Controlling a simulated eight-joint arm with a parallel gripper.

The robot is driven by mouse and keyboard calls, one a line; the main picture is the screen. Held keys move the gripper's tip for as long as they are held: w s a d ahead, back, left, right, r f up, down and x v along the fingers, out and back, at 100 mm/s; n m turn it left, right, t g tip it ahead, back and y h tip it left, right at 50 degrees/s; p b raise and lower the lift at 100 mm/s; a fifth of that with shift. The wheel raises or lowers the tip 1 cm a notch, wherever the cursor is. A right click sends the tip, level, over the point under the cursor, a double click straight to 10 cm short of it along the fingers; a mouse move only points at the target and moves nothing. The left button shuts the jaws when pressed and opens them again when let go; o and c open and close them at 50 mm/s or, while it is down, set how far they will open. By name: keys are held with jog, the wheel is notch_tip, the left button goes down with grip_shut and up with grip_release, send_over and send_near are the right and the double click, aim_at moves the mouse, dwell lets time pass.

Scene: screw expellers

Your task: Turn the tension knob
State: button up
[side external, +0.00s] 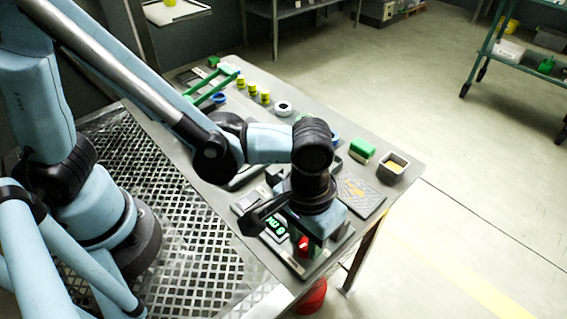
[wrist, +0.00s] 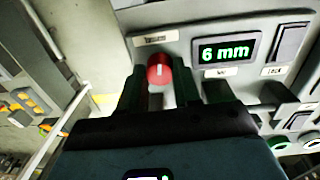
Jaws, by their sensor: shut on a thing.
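The tension knob is a red round knob with a pale mark, seen in the wrist view (wrist: 158,70) on a grey control panel (wrist: 195,27). My gripper (wrist: 160,82) is shut on it, with one dark finger on each side. In the side view the red knob (side external: 303,247) shows below my gripper (side external: 305,240) at the near end of the table. A green-lit display (wrist: 227,50) right of the knob reads "6 mm" in the wrist view. The knob's lower part is hidden by my gripper.
Switches and round buttons (wrist: 298,121) lie right of the knob. On the table (side external: 400,150) are a green-and-white block (side external: 362,150), a small open box (side external: 393,166) and several yellow-topped jars (side external: 252,89). A red bucket (side external: 312,297) stands below the near edge.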

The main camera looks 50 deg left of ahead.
jog(key=m, duration=0.4)
jog(key=shift+m, duration=0.3)
jog(key=m, duration=0.3)
jog(key=shift+m, duration=0.3)
jog(key=m, duration=0.4)
jog(key=shift+g, duration=0.3)
jog(key=shift+m, duration=1.8)
jog(key=o, duration=1.1)
jog(key=shift+c, duration=0.2)
notch_tip(320, 180, up, 12)
jog(key=shift+w, duration=0.3)
